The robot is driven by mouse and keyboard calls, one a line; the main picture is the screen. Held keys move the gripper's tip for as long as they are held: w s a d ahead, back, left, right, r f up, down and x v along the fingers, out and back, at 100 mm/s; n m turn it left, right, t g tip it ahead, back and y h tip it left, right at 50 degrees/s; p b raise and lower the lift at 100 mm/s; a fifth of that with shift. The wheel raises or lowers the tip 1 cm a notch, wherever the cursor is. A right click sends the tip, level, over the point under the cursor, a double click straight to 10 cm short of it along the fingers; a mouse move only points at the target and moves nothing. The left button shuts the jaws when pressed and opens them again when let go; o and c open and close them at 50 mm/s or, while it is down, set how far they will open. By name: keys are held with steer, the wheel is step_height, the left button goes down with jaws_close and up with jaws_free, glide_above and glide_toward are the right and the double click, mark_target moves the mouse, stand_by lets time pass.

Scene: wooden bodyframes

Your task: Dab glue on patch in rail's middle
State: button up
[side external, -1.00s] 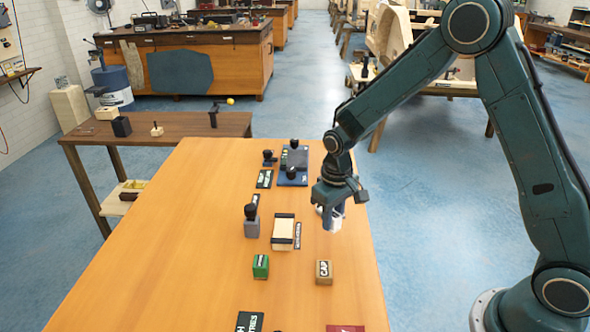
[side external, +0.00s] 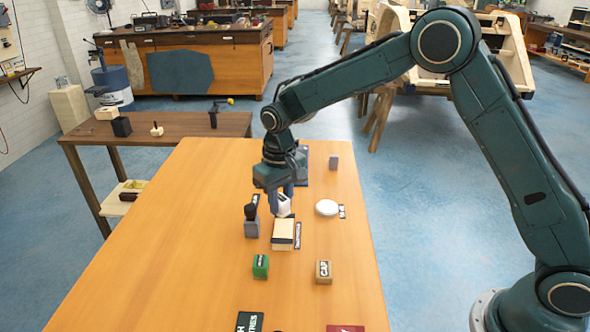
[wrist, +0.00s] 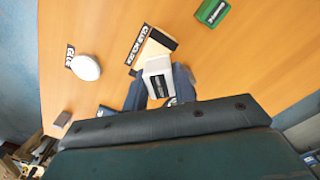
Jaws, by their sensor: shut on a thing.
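My gripper (side external: 285,200) is shut on a white block-like applicator (side external: 284,209), which also shows between the fingers in the wrist view (wrist: 157,67) with a dark label on it. The rail (side external: 283,230) is a pale wooden piece with dark end parts, lying on the table. The applicator is over its far end in the side view. I cannot tell whether they touch. The gripper and applicator hide part of the rail, and I cannot make out a patch. A white oval dish (side external: 327,207) stands to the right, beside a small label (wrist: 69,57).
A grey block with a black knob (side external: 251,222) stands close left of the rail. A green block (side external: 261,266) and a tan block marked CAP (side external: 324,271) stand nearer the camera. A small grey block (side external: 334,161) is at the back. The table's left side is clear.

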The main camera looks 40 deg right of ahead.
glide_above(282, 237)
steer(key=shift+f, duration=2.75)
steer(key=shift+w+d+f, duration=0.25)
steer(key=shift+f, duration=0.4)
steer(key=shift+w+d+f, duration=0.2)
steer(key=shift+d+f, duration=0.05)
steer(key=shift+f, duration=0.35)
steer(key=shift+c, duration=0.2)
steer(key=shift+w+d, duration=1.8)
steer(key=s+a, duration=0.4)
steer(key=shift+s+a, duration=0.3)
steer(key=shift+w+r, duration=0.1)
steer(key=shift+r, duration=3.95)
steer(key=shift+d, duration=0.1)
